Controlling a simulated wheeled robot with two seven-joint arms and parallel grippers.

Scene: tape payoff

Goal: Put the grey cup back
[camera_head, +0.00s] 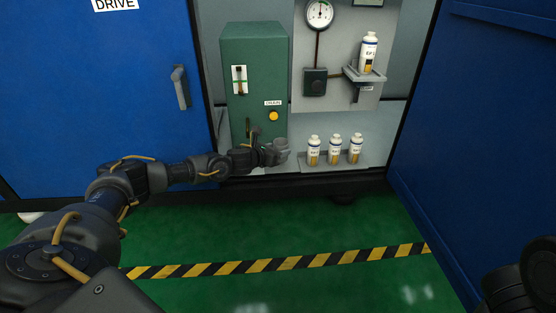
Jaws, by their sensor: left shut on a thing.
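My left arm reaches in from the left, and its gripper (273,154) is at the front of the open cabinet. It is shut on the grey cup (282,146), a small pale grey shape at the fingertips. The cup is just right of the lower front of the green box (262,75). It is too small to tell whether the cup touches the cabinet floor. Only a dark part of my right arm shows at the bottom right corner; its gripper is out of view.
Three labelled bottles (334,150) stand in a row right of the cup. Blue doors (90,90) flank the opening. The green floor (330,220) in front is clear, with a striped line (290,262).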

